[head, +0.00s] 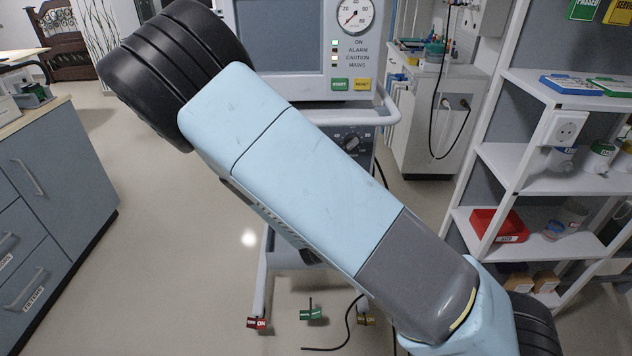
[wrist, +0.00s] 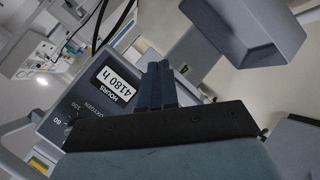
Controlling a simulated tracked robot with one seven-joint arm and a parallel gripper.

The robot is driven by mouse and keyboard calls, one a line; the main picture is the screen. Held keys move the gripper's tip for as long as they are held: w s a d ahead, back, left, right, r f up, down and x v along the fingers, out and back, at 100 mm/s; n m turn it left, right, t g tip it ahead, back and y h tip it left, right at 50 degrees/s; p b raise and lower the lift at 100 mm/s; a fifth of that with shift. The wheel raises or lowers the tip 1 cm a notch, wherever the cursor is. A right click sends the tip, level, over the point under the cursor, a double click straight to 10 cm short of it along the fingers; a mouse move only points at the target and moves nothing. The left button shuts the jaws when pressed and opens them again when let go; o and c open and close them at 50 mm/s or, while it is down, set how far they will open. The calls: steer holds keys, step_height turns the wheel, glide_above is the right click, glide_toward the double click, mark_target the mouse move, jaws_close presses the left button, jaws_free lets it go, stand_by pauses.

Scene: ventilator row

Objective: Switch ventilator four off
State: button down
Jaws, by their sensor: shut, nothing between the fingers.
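A ventilator (head: 278,40) stands in the middle of the head view, largely covered by my arm. Its front has a screen, a round gauge (head: 352,14), a column of small lights (head: 335,50) marked ON, ALARM, CAUTION and MAINS, and green START (head: 340,85) and yellow RESET (head: 362,85) buttons. A dark dial (head: 351,142) sits lower. In the wrist view my gripper (wrist: 159,70) is shut and empty, in front of a grey panel with an hours label (wrist: 114,86) and oxygen scale. My gripper is hidden in the head view.
A white rail (head: 330,118) crosses the ventilator's front. Red (head: 257,323), green (head: 311,314) and yellow (head: 366,320) tags are low by its base, with a black cable. A cabinet (head: 55,200) stands left, shelves (head: 545,183) right. Floor between cabinet and ventilator is clear. A grey box (wrist: 250,30) is near the fingers.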

steer(key=s+a+r+n+t+y, duration=0.1)
steer(key=a+r+n+t+y, duration=0.3)
steer(key=n+t, duration=0.4)
steer(key=shift+s+a+r+n, duration=0.15)
steer(key=shift+s+a+n, duration=0.15)
steer(key=shift+a+n, duration=0.6)
steer(key=shift+w, duration=0.15)
steer(key=w+r, duration=0.1)
steer(key=w, duration=1.2)
steer(key=shift+w+a+r, duration=0.3)
steer(key=shift+w+r, duration=0.05)
